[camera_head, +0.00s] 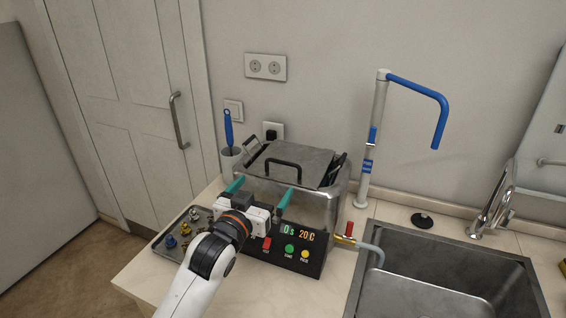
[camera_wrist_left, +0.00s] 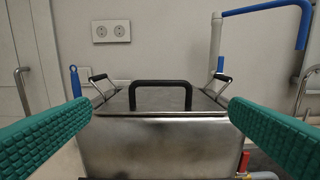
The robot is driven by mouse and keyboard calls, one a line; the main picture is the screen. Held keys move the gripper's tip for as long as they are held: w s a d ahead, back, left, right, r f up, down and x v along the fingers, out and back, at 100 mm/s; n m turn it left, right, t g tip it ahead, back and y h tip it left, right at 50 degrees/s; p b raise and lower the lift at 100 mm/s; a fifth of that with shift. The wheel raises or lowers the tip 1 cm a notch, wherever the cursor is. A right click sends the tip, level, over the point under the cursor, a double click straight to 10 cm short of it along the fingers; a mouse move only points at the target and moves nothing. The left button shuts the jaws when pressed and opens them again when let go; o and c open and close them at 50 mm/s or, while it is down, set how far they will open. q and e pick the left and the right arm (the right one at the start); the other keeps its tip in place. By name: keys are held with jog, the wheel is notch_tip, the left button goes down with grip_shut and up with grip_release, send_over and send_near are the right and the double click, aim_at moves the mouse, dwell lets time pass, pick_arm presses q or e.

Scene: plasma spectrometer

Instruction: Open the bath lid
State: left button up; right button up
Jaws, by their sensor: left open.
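In the left wrist view the lid handle (camera_wrist_left: 160,88) stands ahead, centred between the fingers. My left gripper (camera_head: 259,192) is in front of the bath, its green fingers spread wide and empty, pointing toward the bath; it also shows in the left wrist view (camera_wrist_left: 158,125). It does not touch the handle. My right gripper is not in view.
A metal tray (camera_head: 160,243) with small parts lies left of the panel. A cup with a blue brush (camera_head: 228,128) stands behind left. A white post with a blue arm (camera_head: 374,135), a red-handled valve (camera_head: 348,230) and a sink (camera_head: 440,270) are at right.

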aim_at(283, 163)
pick_arm(q)
jog(key=p+x, duration=0.2)
jog(key=x, duration=1)
jog(key=shift+r, duration=0.1)
